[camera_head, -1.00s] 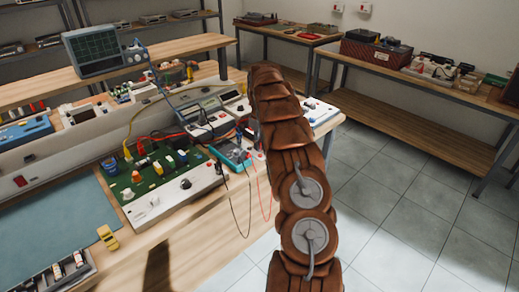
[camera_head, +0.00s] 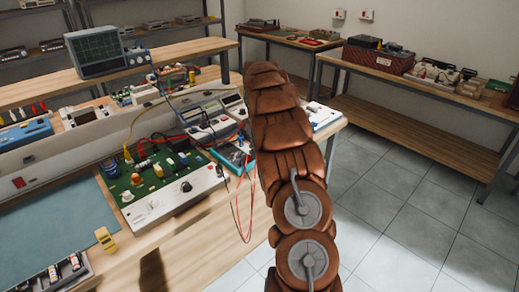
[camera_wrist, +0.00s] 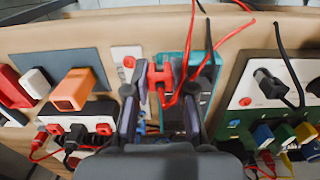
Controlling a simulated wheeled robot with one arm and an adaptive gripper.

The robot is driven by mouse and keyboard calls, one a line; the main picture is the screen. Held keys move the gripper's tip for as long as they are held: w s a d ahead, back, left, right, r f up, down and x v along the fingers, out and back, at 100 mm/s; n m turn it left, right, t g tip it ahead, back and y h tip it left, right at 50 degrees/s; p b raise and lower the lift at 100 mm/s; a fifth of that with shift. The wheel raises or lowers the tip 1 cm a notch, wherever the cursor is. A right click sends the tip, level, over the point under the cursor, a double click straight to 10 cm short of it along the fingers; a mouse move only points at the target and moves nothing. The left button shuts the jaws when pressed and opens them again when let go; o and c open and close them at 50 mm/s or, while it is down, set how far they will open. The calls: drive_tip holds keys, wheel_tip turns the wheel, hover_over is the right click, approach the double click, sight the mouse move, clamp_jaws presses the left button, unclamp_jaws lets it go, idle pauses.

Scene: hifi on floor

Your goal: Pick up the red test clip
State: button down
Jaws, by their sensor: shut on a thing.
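The red test clip (camera_wrist: 160,78) is between the two fingers of my gripper (camera_wrist: 158,84) in the wrist view. The fingers are closed on it, and a red lead (camera_wrist: 187,60) runs up from it. Behind it is a teal device (camera_wrist: 203,92), partly hidden by my fingers. In the head view my arm hides the gripper and the clip. The red lead (camera_head: 244,236) hangs there in a loop off the bench's front edge, left of my arm. The teal device (camera_head: 232,157) lies on the bench.
A black lead (camera_wrist: 285,50) passes right of the gripper. An orange block (camera_wrist: 73,90) sits to the left. On the bench are a green circuit board (camera_head: 140,180), an oscilloscope (camera_head: 95,52) and a yellow item (camera_head: 105,239). Tiled floor (camera_head: 400,220) at right is clear.

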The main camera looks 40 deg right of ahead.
drive_tip(key=s+a+r+b, duration=0.1)
drive_tip(key=s+a+b, duration=0.1)
drive_tip(key=s+a, duration=0.5)
wheel_tip(320, 180, up, 7)
drive_tip(key=w+a+p, duration=0.1)
drive_tip(key=w+a, duration=0.1)
drive_tip(key=shift+a, duration=0.15)
idle(1.8)
